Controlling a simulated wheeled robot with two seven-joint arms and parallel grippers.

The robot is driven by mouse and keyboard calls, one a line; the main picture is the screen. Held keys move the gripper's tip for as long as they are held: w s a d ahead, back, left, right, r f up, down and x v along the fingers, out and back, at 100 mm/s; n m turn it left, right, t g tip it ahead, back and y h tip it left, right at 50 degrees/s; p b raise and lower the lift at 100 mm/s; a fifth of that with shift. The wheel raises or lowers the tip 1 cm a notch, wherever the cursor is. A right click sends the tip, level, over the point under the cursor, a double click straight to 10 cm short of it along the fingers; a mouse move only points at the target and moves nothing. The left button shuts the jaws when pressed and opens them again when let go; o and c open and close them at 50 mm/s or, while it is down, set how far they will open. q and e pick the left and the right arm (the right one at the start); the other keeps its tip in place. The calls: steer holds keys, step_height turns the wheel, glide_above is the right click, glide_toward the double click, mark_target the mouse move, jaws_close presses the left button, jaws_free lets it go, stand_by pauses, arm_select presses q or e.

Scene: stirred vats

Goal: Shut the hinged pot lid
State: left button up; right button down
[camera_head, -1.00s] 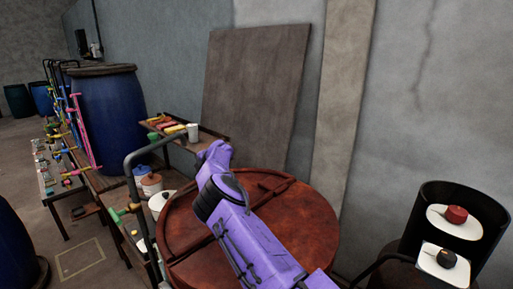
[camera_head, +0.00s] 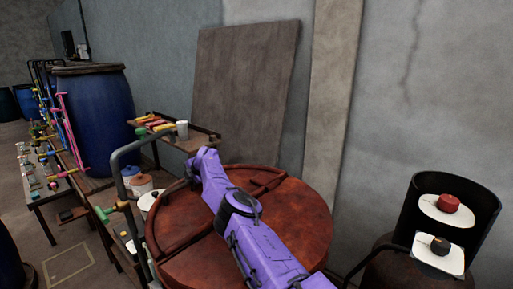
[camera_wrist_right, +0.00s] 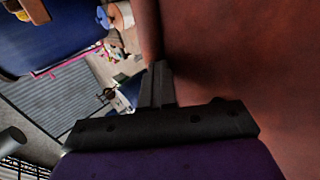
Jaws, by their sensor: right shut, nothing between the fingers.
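The large round rust-red pot (camera_head: 300,220) stands in the lower middle of the head view. Its top carries a rust-red lid panel with a raised bar across it; how far the lid is raised is hard to tell. My purple right arm reaches over it from the lower right. Its gripper end (camera_head: 203,160) is at the far left rim, with the fingers hardly visible there. In the right wrist view the dark fingers (camera_wrist_right: 157,85) are shut and empty, close beside the edge of a red-brown surface (camera_wrist_right: 240,60); contact cannot be told. My left gripper is not in view.
A curved grey pipe rail (camera_head: 117,165) runs beside the pot's left. A shelf with small items and a white cup (camera_head: 182,130) is behind it. A blue barrel (camera_head: 98,120) stands farther left. A dark open cylinder (camera_head: 480,215) with knobs is at the right.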

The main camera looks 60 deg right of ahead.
steer(key=shift+f, duration=0.25)
step_height(320, 180, up, 5)
steer(key=p, duration=0.4)
steer(key=shift+w+r+p, duration=0.1)
steer(key=shift+p, duration=0.2)
steer(key=shift+r+b, duration=0.75)
steer(key=shift+b, duration=0.25)
step_height(320, 180, up, 8)
steer(key=p, duration=0.3)
steer(key=shift+s, duration=0.2)
steer(key=shift+a+f, duration=0.1)
